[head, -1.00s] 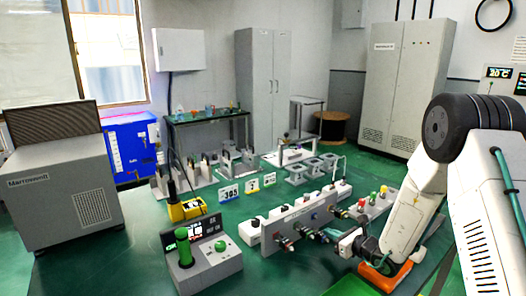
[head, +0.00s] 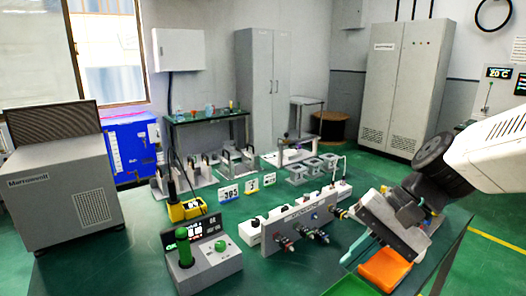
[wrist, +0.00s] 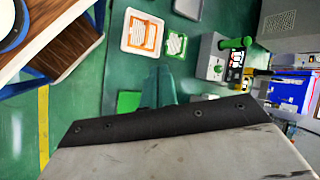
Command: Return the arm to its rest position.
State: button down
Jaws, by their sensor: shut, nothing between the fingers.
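My gripper (head: 392,226) is in the right part of the head view, above the green table. Its broad grey body is tilted and hangs from my folded arm, which comes in from the right. The gripper is shut and empty. In the wrist view its grey body with a dark edge fills the bottom, and narrow teal fingers (wrist: 160,88) stick out beyond it. My gripper is apart from the grey connector panel (head: 300,225) to its left. An orange piece (head: 384,268) lies on the table below it in the head view.
A control box with a green joystick (head: 200,262) stands at the front of the table. A grey Marrowell unit (head: 62,190) stands at the left. Number blocks (head: 228,194) and fixtures are further back. Tall cabinets (head: 405,85) line the wall. Green floor is free at the right.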

jog(key=s+d+r+n+t+h, duration=0.1)
jog(key=s+d+n+h, duration=0.4)
jog(key=s+d, duration=0.5)
jog(key=d+t+h, duration=0.1)
jog(key=h, duration=0.1)
jog(key=shift+s+h, duration=0.3)
jog(key=shift+s, duration=0.1)
